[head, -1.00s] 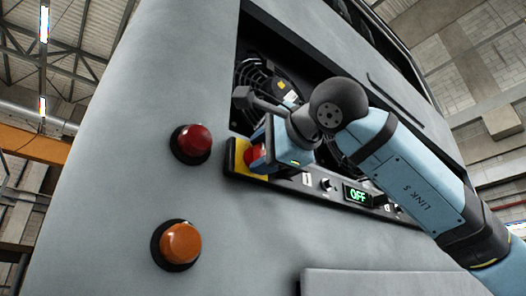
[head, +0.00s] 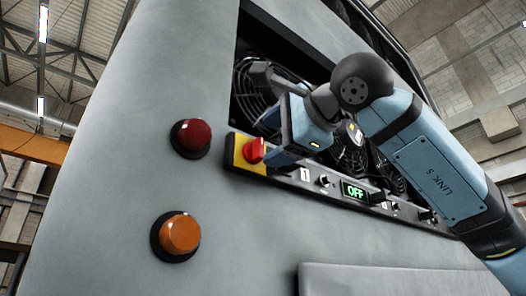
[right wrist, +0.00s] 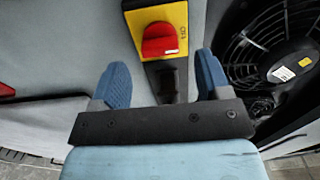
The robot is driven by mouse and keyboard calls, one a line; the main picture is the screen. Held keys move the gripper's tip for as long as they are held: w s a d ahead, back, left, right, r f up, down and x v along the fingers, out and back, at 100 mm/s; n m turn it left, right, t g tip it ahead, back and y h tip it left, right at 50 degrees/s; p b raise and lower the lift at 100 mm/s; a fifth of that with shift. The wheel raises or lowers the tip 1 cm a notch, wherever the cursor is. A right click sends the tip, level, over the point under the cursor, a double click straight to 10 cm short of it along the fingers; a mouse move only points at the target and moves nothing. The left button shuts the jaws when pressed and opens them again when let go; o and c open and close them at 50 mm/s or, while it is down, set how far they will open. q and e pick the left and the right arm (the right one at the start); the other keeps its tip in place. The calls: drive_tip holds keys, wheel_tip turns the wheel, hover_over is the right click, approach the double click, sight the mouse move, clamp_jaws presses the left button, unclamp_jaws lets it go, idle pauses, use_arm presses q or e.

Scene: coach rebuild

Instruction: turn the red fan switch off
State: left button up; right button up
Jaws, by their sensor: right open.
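The red fan switch (head: 255,151) is a rotary knob on a yellow plate (head: 241,164) at the left end of the control strip. In the right wrist view the red knob (right wrist: 160,40) sits just beyond and between my fingertips, with its wide bar across the picture. My right gripper (head: 279,157) is beside the knob, to its right, and apart from it. Its two blue fingers (right wrist: 161,80) are spread with nothing between them. My left gripper is not in view.
A red lamp (head: 193,138) and an orange lamp (head: 180,236) stick out of the grey coach panel (head: 110,170) left of the switch. Fans (head: 258,88) sit in the recess behind my right arm. Small knobs (head: 323,181) line the strip. Open space lies before the panel.

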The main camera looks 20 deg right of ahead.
drive_tip(key=b+v, duration=0.2)
drive_tip(key=v, duration=0.7)
drive_tip(key=shift+s, duration=0.35)
drive_tip(key=shift+d, duration=0.1)
